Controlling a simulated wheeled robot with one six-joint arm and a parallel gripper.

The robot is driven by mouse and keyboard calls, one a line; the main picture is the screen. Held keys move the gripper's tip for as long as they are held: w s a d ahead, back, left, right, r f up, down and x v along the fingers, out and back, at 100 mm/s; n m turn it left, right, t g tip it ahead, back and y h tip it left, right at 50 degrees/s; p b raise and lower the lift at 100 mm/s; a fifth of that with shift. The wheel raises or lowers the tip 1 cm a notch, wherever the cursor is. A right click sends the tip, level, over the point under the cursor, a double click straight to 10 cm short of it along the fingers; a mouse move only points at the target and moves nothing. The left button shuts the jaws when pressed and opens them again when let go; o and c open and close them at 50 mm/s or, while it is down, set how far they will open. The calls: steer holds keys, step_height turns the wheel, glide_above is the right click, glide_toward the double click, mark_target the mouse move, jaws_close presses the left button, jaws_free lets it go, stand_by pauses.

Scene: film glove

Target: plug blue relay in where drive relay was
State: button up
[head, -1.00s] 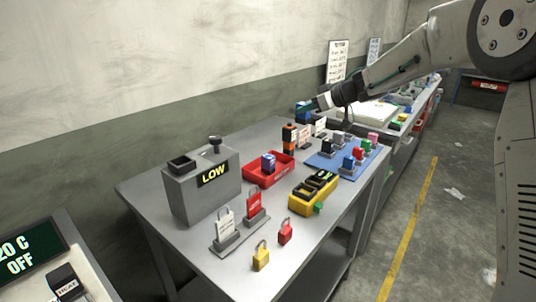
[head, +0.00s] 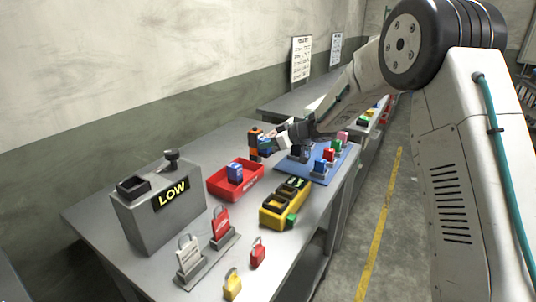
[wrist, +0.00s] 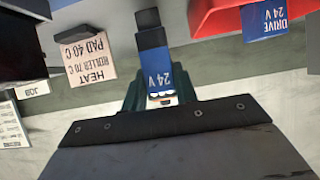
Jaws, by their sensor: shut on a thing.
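In the wrist view my gripper (wrist: 160,98) is shut on a blue relay (wrist: 158,72) marked 24 V, with a dark end pointing away from me. In the head view my gripper (head: 270,143) is over the back of the bench, close to an orange and black post (head: 254,141). The yellow socket block (head: 267,216) stands nearer the front, with dark square openings on top and a green part on its side. Another blue relay (head: 235,172), marked DRIVE 24 V in the wrist view (wrist: 266,18), sits in the red tray (head: 222,190).
A grey LOW box (head: 140,220) stands left of the tray. Tags on a stand (head: 190,256) and red (head: 257,250) and yellow (head: 232,284) padlocks are in front. A blue mat (head: 318,176) with several small parts lies right. A HEAT card (wrist: 90,52) is near my gripper.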

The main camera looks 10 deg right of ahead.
mark_target(270, 152)
steer(key=shift+d+f, duration=0.1)
steer(key=shift+f, duration=1.9)
steer(key=shift+f, duration=0.1)
steer(key=o, duration=1)
steer(key=shift+f, duration=0.1)
steer(key=shift+r, duration=0.2)
steer(key=v, duration=1.2)
